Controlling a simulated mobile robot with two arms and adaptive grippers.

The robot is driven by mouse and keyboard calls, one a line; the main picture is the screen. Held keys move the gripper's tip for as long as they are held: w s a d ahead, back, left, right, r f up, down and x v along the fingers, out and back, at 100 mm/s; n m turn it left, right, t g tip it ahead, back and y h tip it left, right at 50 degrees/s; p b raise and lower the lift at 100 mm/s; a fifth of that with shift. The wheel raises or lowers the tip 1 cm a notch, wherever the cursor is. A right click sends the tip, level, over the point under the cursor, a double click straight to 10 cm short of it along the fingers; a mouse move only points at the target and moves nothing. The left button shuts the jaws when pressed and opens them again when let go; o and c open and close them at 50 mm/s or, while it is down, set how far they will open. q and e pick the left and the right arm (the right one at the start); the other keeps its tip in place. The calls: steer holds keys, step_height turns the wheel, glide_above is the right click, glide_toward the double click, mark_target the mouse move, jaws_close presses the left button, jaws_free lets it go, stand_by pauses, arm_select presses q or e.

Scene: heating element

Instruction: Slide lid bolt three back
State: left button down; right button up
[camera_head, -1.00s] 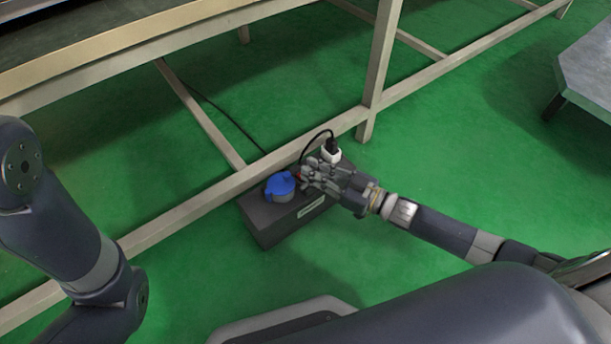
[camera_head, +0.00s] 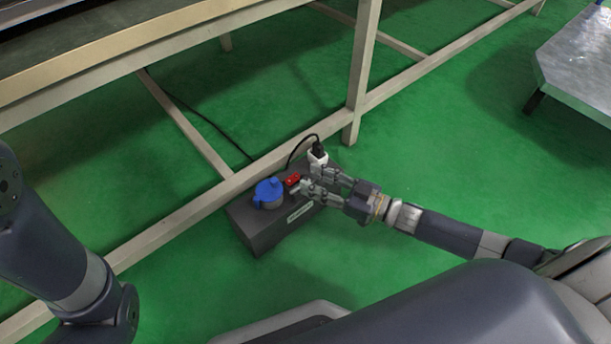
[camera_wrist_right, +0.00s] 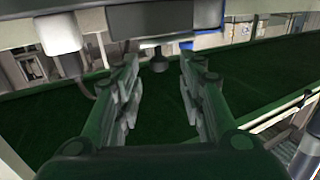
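A dark grey box (camera_head: 262,236) stands on the floor beside the frame's lower rail. On its top are a blue round cap (camera_head: 268,192), a small red part (camera_head: 292,180) and a white plug (camera_head: 318,160) with a black cable. The white plug also shows at the upper left of the right wrist view (camera_wrist_right: 58,32). I cannot pick out lid bolt three. My right gripper (camera_head: 318,183) is at the box's right end, close to the red part. In the right wrist view its fingers (camera_wrist_right: 158,80) are apart with nothing between them. My left gripper is out of view.
A beige metal frame with a post (camera_head: 362,70) and a low rail (camera_head: 190,213) runs behind the box. A grey metal table (camera_head: 585,65) stands at the upper right. The green floor (camera_head: 190,285) in front of the box is clear.

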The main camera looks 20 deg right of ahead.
steer(key=v, duration=0.8)
steer(key=shift+d, duration=0.2)
steer(key=shift+s, duration=0.1)
